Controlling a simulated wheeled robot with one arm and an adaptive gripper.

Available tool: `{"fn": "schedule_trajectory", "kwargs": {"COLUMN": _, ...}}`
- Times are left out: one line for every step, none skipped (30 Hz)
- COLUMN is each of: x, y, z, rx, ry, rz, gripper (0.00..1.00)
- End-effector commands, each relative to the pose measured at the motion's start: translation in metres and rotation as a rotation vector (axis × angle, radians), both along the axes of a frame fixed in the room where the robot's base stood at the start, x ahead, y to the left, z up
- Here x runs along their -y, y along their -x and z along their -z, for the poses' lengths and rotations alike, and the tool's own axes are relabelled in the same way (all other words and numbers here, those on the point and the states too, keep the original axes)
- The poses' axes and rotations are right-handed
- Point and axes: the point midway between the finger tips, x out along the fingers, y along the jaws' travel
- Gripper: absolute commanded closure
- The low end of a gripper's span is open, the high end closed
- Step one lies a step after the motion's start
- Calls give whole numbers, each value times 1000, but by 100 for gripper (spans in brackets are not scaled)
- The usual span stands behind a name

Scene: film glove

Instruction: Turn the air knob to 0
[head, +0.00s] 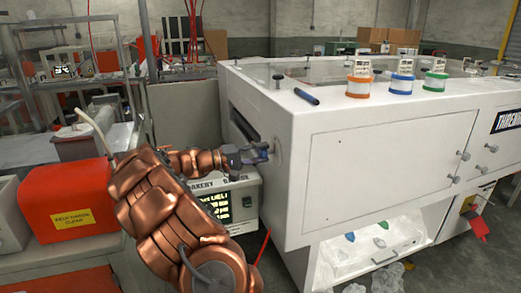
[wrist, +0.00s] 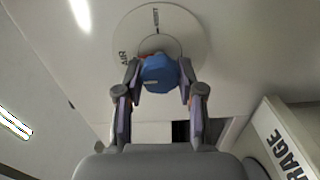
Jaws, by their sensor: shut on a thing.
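The air knob (wrist: 160,75) is blue and faceted. It sits at the middle of a round pale dial plate (wrist: 190,35) with dark lettering, on the white machine's side wall. In the head view my gripper (head: 263,153) reaches right to the end wall of the white machine (head: 360,160). There the knob is mostly hidden by the fingers.
A cream box with a lit green screen (head: 217,205) stands below and behind my arm. A red cabinet (head: 65,200) with a yellow label is at left.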

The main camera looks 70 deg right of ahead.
Motion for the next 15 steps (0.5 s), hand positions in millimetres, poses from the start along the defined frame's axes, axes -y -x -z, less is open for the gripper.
{"fn": "schedule_trajectory", "kwargs": {"x": 0, "y": -1, "z": -2, "rx": -12, "ry": -11, "rz": -4, "gripper": 97}}
{"fn": "schedule_trajectory", "kwargs": {"x": 0, "y": -1, "z": -2, "rx": -16, "ry": -16, "rz": -4, "gripper": 97}}
{"fn": "schedule_trajectory", "kwargs": {"x": 0, "y": -1, "z": -2, "rx": -22, "ry": -23, "rz": -4, "gripper": 97}}
{"fn": "schedule_trajectory", "kwargs": {"x": 0, "y": -1, "z": -1, "rx": -26, "ry": -27, "rz": -4, "gripper": 97}}
{"fn": "schedule_trajectory", "kwargs": {"x": 0, "y": -1, "z": -1, "rx": -30, "ry": -31, "rz": -4, "gripper": 97}}
{"fn": "schedule_trajectory", "kwargs": {"x": 0, "y": -1, "z": -1, "rx": -34, "ry": -36, "rz": -4, "gripper": 97}}
{"fn": "schedule_trajectory", "kwargs": {"x": 0, "y": -1, "z": -1, "rx": -36, "ry": -38, "rz": -4, "gripper": 97}}
{"fn": "schedule_trajectory", "kwargs": {"x": 1, "y": -1, "z": -1, "rx": -38, "ry": -40, "rz": -4, "gripper": 97}}
{"fn": "schedule_trajectory", "kwargs": {"x": 0, "y": -1, "z": -1, "rx": -39, "ry": -42, "rz": -4, "gripper": 97}}
{"fn": "schedule_trajectory", "kwargs": {"x": 0, "y": -1, "z": -1, "rx": -40, "ry": -42, "rz": -4, "gripper": 97}}
{"fn": "schedule_trajectory", "kwargs": {"x": 0, "y": -1, "z": -1, "rx": -41, "ry": -42, "rz": -4, "gripper": 97}}
{"fn": "schedule_trajectory", "kwargs": {"x": 0, "y": -1, "z": -1, "rx": -42, "ry": -43, "rz": -4, "gripper": 97}}
{"fn": "schedule_trajectory", "kwargs": {"x": 0, "y": -1, "z": -1, "rx": -42, "ry": -43, "rz": -4, "gripper": 97}}
{"fn": "schedule_trajectory", "kwargs": {"x": 0, "y": -1, "z": -1, "rx": -42, "ry": -43, "rz": -4, "gripper": 97}}
{"fn": "schedule_trajectory", "kwargs": {"x": 0, "y": -1, "z": -1, "rx": -42, "ry": -43, "rz": -4, "gripper": 97}}
